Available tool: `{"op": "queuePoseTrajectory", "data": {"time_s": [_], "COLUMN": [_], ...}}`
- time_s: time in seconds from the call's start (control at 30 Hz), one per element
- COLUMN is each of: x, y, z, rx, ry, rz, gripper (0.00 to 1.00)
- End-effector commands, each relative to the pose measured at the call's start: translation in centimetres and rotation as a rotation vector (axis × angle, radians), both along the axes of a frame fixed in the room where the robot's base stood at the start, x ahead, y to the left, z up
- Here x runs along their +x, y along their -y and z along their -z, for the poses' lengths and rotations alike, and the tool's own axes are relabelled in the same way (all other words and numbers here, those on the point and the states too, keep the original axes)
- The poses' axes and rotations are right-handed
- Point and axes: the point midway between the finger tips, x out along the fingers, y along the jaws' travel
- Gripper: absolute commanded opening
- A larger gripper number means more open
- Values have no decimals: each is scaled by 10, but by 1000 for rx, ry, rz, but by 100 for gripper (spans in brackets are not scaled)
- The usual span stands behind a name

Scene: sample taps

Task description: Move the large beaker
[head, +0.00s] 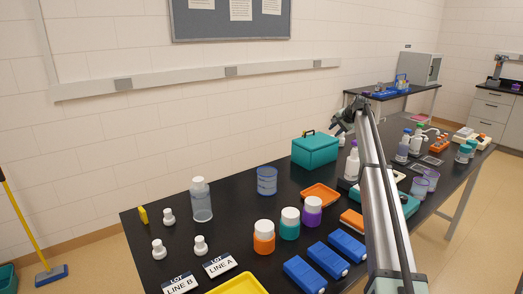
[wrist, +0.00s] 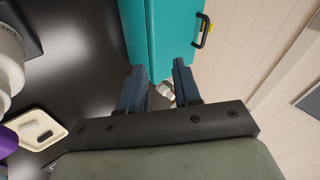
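A clear bluish beaker (head: 266,180) stands upright on the black table, left of the teal case; it looks the largest beaker in the head view. Smaller-looking clear beakers (head: 420,188) stand at the right, beyond my arm. My gripper (head: 338,128) is above the table near the right end of the teal case, apart from the large beaker. In the wrist view my gripper (wrist: 160,88) has its two fingers spread with nothing held between them. A small white bottle (wrist: 165,91) shows beyond the gap. I see no beaker in the wrist view.
The teal case (head: 316,149) with a handle stands behind; it is close ahead in the wrist view (wrist: 165,35). Orange, teal and purple jars (head: 289,224), blue boxes (head: 305,274) and an orange tray (head: 321,195) crowd the front. A tall bottle (head: 201,201) stands left.

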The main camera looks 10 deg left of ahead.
Motion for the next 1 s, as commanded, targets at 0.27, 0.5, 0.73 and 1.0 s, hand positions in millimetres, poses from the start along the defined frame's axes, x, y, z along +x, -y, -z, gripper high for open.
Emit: {"op": "queuePoseTrajectory", "data": {"time_s": [0.27,0.5,0.73,1.0], "x": [-39,-91,-140,-172], "y": [-133,-232,-292,-322], "z": [-4,16,36,44], "rx": [15,-79,-225,-329], "ry": [-145,-351,-525,-613], "rz": [-96,-89,9,100], "gripper": [33,33,33,33]}}
